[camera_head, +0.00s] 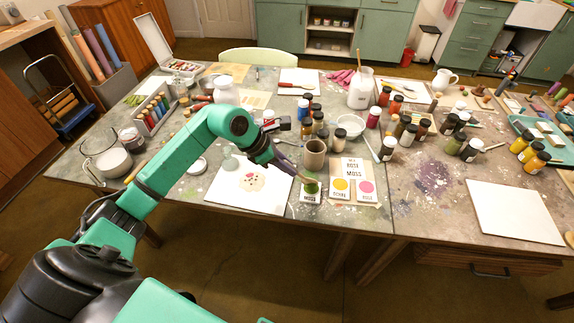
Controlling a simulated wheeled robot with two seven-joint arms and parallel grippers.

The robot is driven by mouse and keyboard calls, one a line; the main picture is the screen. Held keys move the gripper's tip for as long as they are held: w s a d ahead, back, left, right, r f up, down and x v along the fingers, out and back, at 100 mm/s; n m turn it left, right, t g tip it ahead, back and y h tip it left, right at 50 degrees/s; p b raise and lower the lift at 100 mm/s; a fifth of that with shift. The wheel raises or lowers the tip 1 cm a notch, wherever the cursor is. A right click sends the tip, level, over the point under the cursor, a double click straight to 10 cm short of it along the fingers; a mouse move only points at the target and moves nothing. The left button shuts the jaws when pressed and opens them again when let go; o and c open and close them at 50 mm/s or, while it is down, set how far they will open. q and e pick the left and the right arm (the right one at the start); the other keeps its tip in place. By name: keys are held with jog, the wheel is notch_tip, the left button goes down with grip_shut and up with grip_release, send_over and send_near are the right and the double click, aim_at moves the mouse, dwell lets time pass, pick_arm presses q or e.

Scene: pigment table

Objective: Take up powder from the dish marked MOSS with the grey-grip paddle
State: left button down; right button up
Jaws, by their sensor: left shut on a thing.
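The dish marked MOSS (311,188) holds green powder and sits on a white card labelled MOSS near the table's front edge. My left gripper (279,160) comes in from the left, above and to the left of this dish. It is shut on a thin paddle (297,172), which slants down to the right toward the MOSS dish. The grip is mostly hidden by the gripper, and I cannot tell whether the paddle's end touches the powder. My right gripper is out of view.
Yellow OCHRE (341,185) and pink ROSE (366,187) dishes stand to the right. A card reading MIX ROSE MOSS (354,167) and a brown cup (315,155) are behind. A white sheet (255,187) lies left; several jars crowd behind. A blank white board (513,211) lies right.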

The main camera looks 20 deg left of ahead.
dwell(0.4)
pick_arm(q)
jog(key=shift+r+p, duration=2.15)
jog(key=shift+r, duration=1.35)
jog(key=shift+f, duration=0.1)
